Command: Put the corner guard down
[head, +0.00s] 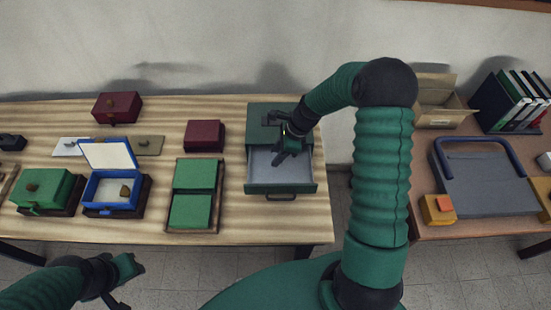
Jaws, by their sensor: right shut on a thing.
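My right gripper (279,159) is over the open drawer (281,188) of a dark green cabinet (272,113) on the striped table. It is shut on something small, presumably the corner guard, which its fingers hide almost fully. I cannot tell whether the held piece touches the drawer's grey floor. My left gripper (126,283) is open and empty, low at the left, in front of the table's edge.
On the striped table (280,229) stand an open blue box (104,190) with a small brown piece inside, a green box (42,188), maroon boxes (117,106) and a green-lined tray (193,208). A brown table with a grey board (485,182) is at right.

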